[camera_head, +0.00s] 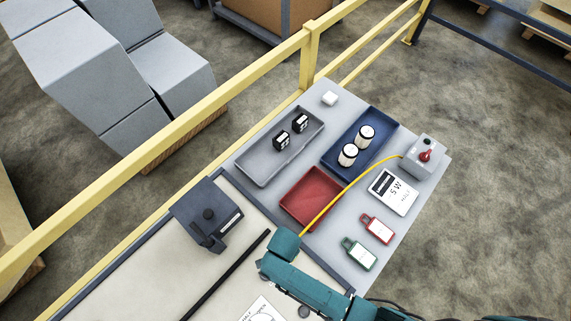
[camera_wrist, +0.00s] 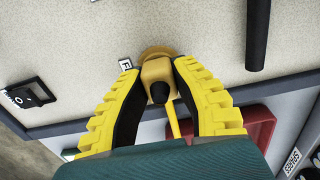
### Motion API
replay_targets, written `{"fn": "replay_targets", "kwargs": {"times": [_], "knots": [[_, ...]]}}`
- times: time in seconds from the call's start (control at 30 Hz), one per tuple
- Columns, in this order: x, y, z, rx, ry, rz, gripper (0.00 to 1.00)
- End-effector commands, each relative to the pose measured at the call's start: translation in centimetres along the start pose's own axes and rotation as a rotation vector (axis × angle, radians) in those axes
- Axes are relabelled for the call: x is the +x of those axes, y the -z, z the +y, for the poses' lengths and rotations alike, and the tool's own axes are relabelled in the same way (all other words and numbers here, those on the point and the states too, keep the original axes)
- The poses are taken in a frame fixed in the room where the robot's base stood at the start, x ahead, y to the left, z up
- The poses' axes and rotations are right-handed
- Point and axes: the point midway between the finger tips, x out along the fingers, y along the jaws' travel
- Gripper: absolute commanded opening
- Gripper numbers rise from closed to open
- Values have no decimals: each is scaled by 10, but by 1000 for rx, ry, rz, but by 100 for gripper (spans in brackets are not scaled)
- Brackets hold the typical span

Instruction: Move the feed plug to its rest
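The feed plug (camera_wrist: 159,77) is a yellow block with a black nub, seen in the wrist view over a round brownish-yellow disc (camera_wrist: 157,52). I cannot tell whether it is seated there. My gripper (camera_wrist: 157,68) has its yellow ribbed fingers on both sides of the plug. The right finger looks close against it. Contact on the left is unclear. The yellow cable (camera_head: 345,188) runs from the plug to a grey box (camera_head: 422,157) with a red switch. In the head view, my teal arm hides the plug and fingers. I cannot identify the rest for certain.
A dark block with a knob (camera_head: 207,215) and a black bar (camera_head: 230,273) are on the pale surface. Grey (camera_head: 257,175), blue (camera_head: 378,133) and red (camera_head: 302,218) trays are beyond. Red (camera_head: 377,228) and green (camera_head: 359,253) tags lie right. A yellow rail (camera_head: 180,128) borders the trolley.

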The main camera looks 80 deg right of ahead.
Motion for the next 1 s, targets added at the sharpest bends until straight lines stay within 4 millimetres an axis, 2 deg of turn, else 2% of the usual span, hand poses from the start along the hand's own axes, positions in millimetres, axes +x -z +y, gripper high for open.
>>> {"fn": "replay_targets", "kwargs": {"times": [0.27, 1.0], "knots": [[0, 0, 1, 0, -1, -1, 0], [-28, 0, 1, 0, -1, 0, 0]]}}
